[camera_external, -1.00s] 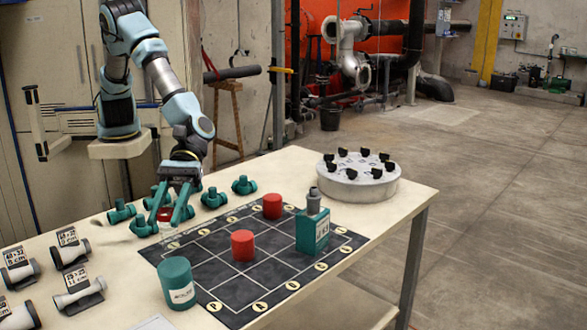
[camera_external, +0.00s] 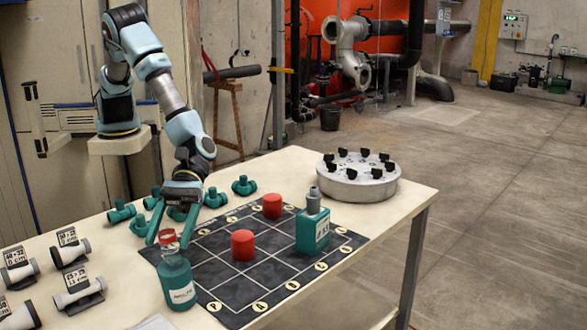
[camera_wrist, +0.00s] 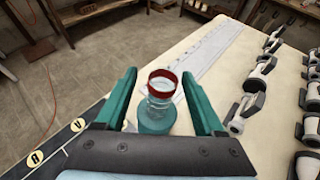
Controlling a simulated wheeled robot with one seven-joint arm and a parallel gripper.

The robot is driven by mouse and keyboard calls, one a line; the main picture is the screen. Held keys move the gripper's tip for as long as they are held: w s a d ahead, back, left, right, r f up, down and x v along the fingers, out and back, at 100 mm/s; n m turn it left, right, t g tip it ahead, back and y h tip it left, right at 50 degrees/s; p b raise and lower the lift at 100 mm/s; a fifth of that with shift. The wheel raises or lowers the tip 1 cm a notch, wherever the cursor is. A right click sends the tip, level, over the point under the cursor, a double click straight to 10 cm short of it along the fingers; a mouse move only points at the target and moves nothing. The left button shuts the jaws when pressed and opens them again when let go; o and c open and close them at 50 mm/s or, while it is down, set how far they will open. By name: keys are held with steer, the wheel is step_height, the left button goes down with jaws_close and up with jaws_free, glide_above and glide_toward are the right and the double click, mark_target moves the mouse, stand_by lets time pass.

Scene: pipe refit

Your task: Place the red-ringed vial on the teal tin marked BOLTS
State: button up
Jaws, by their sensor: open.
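The red-ringed vial (camera_external: 168,239) is clear with a red band at its top. It appears to stand upright on the round teal tin (camera_external: 178,288) at the mat's near left corner. The tin's white label is too small to read. In the wrist view the vial (camera_wrist: 161,90) rests over the tin's teal top (camera_wrist: 153,122), near its middle. My gripper (camera_external: 171,243) is open, its teal fingers on either side of the vial. In the wrist view my gripper (camera_wrist: 159,74) shows gaps between both fingers and the vial.
Two red cylinders (camera_external: 243,246) and a square teal container (camera_external: 313,235) with a grey piece on top stand on the dark gridded mat (camera_external: 215,268). Teal pipe fittings (camera_external: 244,186) lie behind. Labelled pipe pieces (camera_external: 78,288) lie left. A round grey holder (camera_external: 357,185) stands at the back right.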

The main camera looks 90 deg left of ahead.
steer(key=shift+a, duration=0.1)
steer(key=b+v, duration=0.4)
steer(key=v, duration=0.8)
steer(key=w+a+n+t+y, duration=0.2)
steer(key=w+a+n+t, duration=0.4)
steer(key=w+a+n, duration=0.4)
steer(key=w+a+f+n+t+y, duration=0.1)
steer(key=w+a+n+t+y, duration=0.15)
steer(key=a+n, duration=0.6)
steer(key=w+a+f+n+t+y, duration=0.1)
steer(key=w+a+n+y, duration=0.2)
steer(key=a+n, duration=0.6)
steer(key=s+a+f+n+g+y, duration=0.3)
steer(key=s+a+n+y, duration=0.35)
steer(key=a+n, duration=0.85)
steer(key=s+a+f+n+g, duration=0.2)
steer(key=s+a+n+g, duration=0.1)
steer(key=s+n, duration=0.8)
steer(key=shift+s+a+n+h, duration=0.35)
steer(key=shift+s+a, duration=0.3)
steer(key=shift+s, duration=0.25)
